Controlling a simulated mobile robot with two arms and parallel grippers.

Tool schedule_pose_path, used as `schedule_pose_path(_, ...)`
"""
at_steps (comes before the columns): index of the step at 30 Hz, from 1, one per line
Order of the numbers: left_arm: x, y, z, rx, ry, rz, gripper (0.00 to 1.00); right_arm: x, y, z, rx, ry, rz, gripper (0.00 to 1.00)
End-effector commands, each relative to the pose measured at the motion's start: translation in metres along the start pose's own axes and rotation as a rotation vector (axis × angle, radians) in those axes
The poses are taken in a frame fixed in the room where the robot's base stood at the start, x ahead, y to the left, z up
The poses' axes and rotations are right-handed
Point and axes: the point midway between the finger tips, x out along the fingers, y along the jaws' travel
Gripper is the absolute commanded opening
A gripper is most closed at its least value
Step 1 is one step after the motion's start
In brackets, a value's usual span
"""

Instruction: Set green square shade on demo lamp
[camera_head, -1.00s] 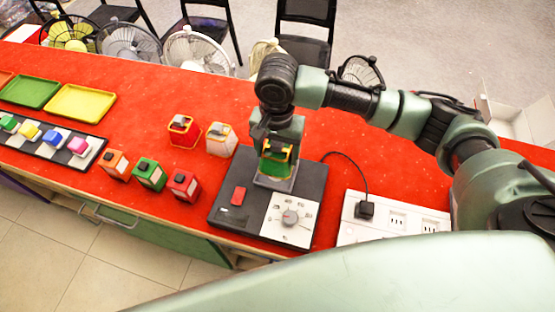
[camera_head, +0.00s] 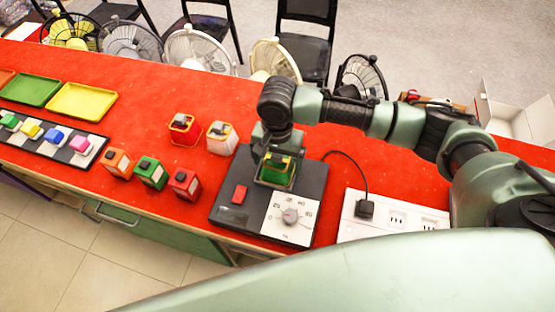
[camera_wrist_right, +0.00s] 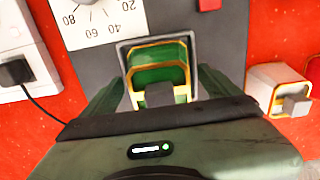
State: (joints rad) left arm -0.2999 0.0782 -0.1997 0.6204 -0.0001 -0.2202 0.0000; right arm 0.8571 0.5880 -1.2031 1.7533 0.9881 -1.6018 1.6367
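The green square shade (camera_head: 276,170) with yellow edges and a dark top knob sits in the grey square frame of the demo lamp (camera_head: 312,184), on its dark base with a dial. It also shows inside that frame in the right wrist view (camera_wrist_right: 158,66). My right gripper (camera_head: 277,155) is just above it. Its fingers (camera_wrist_right: 160,88) stand spread on either side of the shade and look open. The lower part of the shade is hidden. My left gripper is not in view.
Red (camera_head: 184,130) and white (camera_head: 221,138) shades stand left of the lamp; orange, green and red blocks stand in front of them. A white socket strip (camera_head: 393,219) with a black plug and cable lies right. Trays and a coloured strip are far left.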

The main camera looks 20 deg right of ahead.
Motion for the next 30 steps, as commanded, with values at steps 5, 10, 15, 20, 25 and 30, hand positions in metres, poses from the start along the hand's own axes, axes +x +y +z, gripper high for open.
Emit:
schedule_pose_path(5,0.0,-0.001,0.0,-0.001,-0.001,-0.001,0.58,0.0,0.0,0.0,0.0,0.0,0.0,0.91)
schedule_pose_path(10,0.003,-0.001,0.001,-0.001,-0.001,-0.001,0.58,-0.011,-0.001,-0.001,0.0,0.002,-0.002,0.91)
schedule_pose_path(15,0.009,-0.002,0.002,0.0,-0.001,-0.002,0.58,-0.043,-0.001,-0.001,0.0,0.003,-0.004,0.91)
schedule_pose_path(20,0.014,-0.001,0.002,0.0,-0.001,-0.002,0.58,-0.079,-0.001,-0.001,-0.002,0.003,-0.005,0.91)
schedule_pose_path(25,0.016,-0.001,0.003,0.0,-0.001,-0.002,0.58,-0.107,-0.001,0.0,0.0,0.001,-0.002,0.91)
schedule_pose_path(30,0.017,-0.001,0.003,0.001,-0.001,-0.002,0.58,-0.121,0.0,0.0,0.0,0.0,0.0,0.91)
